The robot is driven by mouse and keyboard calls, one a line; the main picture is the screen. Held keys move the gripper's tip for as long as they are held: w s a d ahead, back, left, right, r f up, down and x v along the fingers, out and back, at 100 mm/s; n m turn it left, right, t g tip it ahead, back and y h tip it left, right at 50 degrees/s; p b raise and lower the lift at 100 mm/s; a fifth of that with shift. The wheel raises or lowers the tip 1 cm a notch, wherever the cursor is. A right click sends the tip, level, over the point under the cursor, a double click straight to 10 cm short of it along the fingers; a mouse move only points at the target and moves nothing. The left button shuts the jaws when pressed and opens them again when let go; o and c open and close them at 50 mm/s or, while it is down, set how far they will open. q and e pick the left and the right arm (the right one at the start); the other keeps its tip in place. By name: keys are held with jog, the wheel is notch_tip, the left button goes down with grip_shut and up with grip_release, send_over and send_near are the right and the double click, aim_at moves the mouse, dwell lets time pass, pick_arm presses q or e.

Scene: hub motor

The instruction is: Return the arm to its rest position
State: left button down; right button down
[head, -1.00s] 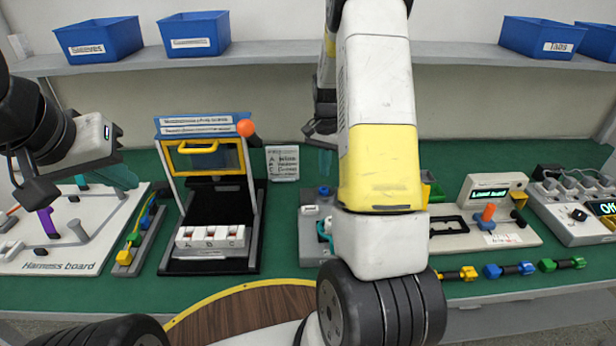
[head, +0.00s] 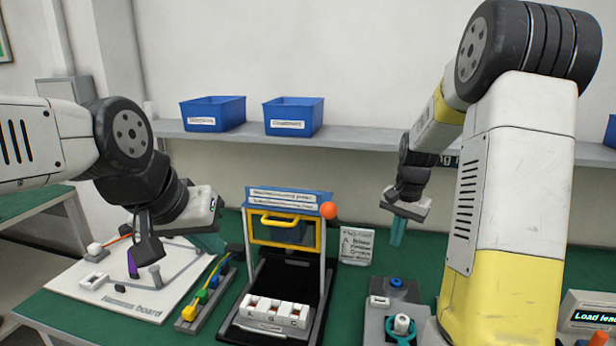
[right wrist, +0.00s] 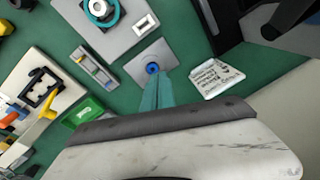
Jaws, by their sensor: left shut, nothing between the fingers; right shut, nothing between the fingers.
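My right gripper (head: 398,228) hangs in the air above the bench, to the right of the press and its printed card. Its teal fingers are together and hold nothing. In the right wrist view, the fingers (right wrist: 158,92) show over a grey plate with a blue button (right wrist: 152,68). My left gripper (head: 210,240) is above the harness board at the left, partly hidden behind its own wrist. Its teal fingers appear shut with nothing in them.
The press (head: 289,228) with its orange knob and a white A-B-C block (head: 274,312) stands in the middle. The harness board (head: 120,298) lies left. Blue bins (head: 212,114) stand on the shelf above.

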jog(key=s+a+r+n+t+y, duration=0.1)
jog(key=s+a+r+n, duration=0.15)
jog(key=s+r, duration=0.35)
jog(key=s+a+r+n+t, duration=0.2)
jog(key=s+a+r, duration=0.2)
jog(key=s+r, duration=0.15)
jog(key=s+a+r+n+t, duration=0.1)
jog(key=s+a, duration=0.1)
jog(key=s, duration=0.3)
jog(key=s+a+r+n+t, duration=0.1)
jog(key=s+a+r+n, duration=0.1)
jog(key=s, duration=0.4)
jog(key=shift+s+r+y, duration=0.15)
jog(key=shift+r+y, duration=0.05)
jog(key=shift+y, duration=0.1)
jog(key=shift+a, duration=0.1)
